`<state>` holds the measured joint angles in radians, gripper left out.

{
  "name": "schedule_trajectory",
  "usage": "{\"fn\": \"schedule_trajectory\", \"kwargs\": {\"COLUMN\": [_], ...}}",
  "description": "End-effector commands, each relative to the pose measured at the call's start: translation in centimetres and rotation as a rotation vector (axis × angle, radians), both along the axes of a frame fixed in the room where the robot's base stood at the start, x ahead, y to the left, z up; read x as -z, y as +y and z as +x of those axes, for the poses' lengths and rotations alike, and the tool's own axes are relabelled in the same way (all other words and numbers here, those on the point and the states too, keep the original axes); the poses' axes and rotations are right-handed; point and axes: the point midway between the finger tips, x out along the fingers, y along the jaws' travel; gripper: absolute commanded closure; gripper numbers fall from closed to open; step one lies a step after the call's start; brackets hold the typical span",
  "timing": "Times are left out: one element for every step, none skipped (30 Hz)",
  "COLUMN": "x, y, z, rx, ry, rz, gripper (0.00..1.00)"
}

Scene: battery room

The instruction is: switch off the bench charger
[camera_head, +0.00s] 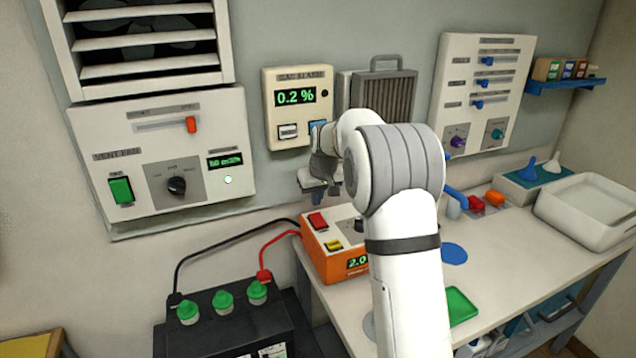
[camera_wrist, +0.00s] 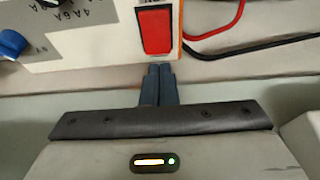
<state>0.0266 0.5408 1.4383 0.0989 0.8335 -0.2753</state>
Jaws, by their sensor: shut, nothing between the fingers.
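The bench charger (camera_head: 333,262) is an orange box with a pale top panel, standing on the left end of the bench. Its top has a red rocker switch (camera_head: 317,221), a yellow button (camera_head: 333,245) and a dark knob; a green display on its front starts with 2.0. In the wrist view the red switch (camera_wrist: 155,31) lies just beyond the fingertips. My gripper (camera_wrist: 159,70) is shut and empty, its tips close to the switch's near edge; I cannot tell whether they touch. In the head view my gripper (camera_head: 318,186) is above the charger, and my arm hides the charger's right part.
A black battery (camera_head: 235,322) with green caps stands left of the bench; black and red cables run to the charger. The wall behind holds the vent panel (camera_head: 165,160) and gas alarm (camera_head: 298,107). A white tray (camera_head: 590,212) is at the bench's right.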

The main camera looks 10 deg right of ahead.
Motion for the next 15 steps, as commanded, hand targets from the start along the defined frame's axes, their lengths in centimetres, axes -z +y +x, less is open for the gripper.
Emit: {"fn": "schedule_trajectory", "kwargs": {"x": [0.9, 1.3, 1.9, 2.3, 2.7, 3.1, 3.4, 3.6, 3.8, 4.0, 4.1, 4.2, 4.2, 4.2, 4.2], "y": [0.1, 0.1, 0.1, 0.1, 0.1, 0.1, 0.2, 0.1, 0.2, 0.2, 0.2, 0.2, 0.2, 0.2, 0.2], "z": [0.2, 0.2, 0.3, 0.3, 0.3, 0.4, 0.5, 0.5, 0.5, 0.5, 0.5, 0.6, 0.6, 0.6, 0.6], "rx": [0.000, 0.000, 0.000, 0.000, 0.000, -0.001, -0.001, -0.001, -0.001, -0.001, -0.001, -0.001, -0.001, -0.001, -0.001], "ry": [0.004, 0.003, 0.004, 0.003, 0.002, 0.002, 0.001, 0.001, 0.001, 0.001, 0.001, 0.000, 0.000, 0.000, 0.000], "rz": [0.000, 0.000, 0.000, 0.000, 0.001, 0.000, 0.000, 0.000, 0.000, 0.000, 0.000, 0.001, 0.001, 0.000, 0.000], "gripper": [1.00, 1.00, 1.00, 1.00, 1.00, 1.00, 1.00, 1.00, 1.00, 1.00, 1.00, 1.00, 1.00, 1.00, 1.00]}}
